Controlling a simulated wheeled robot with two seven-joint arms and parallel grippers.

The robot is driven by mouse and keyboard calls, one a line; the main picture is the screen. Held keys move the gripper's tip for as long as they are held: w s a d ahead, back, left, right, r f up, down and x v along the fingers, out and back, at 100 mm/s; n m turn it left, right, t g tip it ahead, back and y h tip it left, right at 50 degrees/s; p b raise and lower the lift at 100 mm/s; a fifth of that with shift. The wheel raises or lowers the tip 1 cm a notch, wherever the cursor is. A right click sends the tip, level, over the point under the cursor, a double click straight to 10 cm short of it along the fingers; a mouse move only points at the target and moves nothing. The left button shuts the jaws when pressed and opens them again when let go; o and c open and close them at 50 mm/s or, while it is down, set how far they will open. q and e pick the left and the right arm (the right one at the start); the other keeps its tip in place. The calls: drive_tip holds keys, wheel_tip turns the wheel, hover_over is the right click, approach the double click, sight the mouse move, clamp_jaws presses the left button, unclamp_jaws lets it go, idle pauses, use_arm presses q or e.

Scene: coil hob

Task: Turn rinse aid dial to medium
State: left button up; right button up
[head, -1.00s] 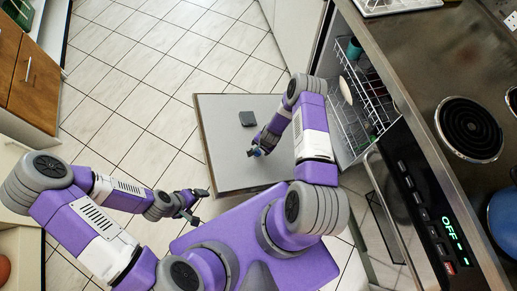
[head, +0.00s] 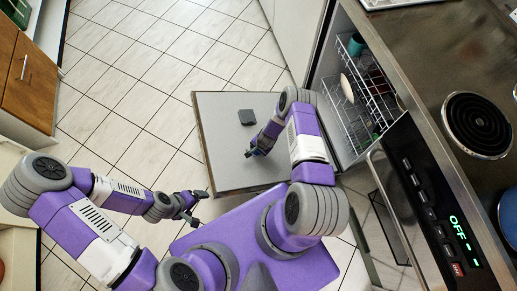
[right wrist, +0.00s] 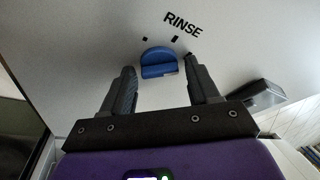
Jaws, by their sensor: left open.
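The blue rinse aid dial (right wrist: 158,62) is on the grey inner face of the open dishwasher door (head: 225,175). The word RINSE and two small dark marks are printed beside it in the right wrist view. My right gripper (right wrist: 160,70) is open, its fingers on either side of the dial with gaps visible; I cannot tell whether either touches it. In the head view my right gripper (head: 251,153) is low over the door and mostly hides the dial. My left gripper (head: 199,207) is open and empty, left of the door.
A dark box (head: 247,117) is on the door, near the dial; it also shows in the right wrist view (right wrist: 257,95). The dish rack (head: 362,100) with dishes is inside the dishwasher. The hob counter (head: 430,60) lies right. Tiled floor (head: 150,70) is free on the left.

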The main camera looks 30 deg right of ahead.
drive_tip(key=c, duration=0.8)
drive_tip(key=shift+n, duration=0.3)
drive_tip(key=n+b, duration=0.1)
drive_tip(key=n+t, duration=0.1)
drive_tip(key=n, duration=0.1)
drive_tip(key=shift+s+d+f+y+b, duration=0.1)
drive_tip(key=shift+d+f+y+b, duration=0.05)
drive_tip(key=shift+y+b, duration=0.2)
drive_tip(key=n+b, duration=0.1)
drive_tip(key=n, duration=0.1)
drive_tip(key=shift+n+t+y, duration=0.25)
drive_tip(key=shift+n+t, duration=0.05)
drive_tip(key=shift+n, duration=0.1)
drive_tip(key=shift+n+b, duration=0.45)
drive_tip(key=shift+n, duration=0.15)
drive_tip(key=shift+d+n+t+y, duration=0.1)
drive_tip(key=shift+n+t+y, duration=0.3)
drive_tip(key=shift+n, duration=0.7)
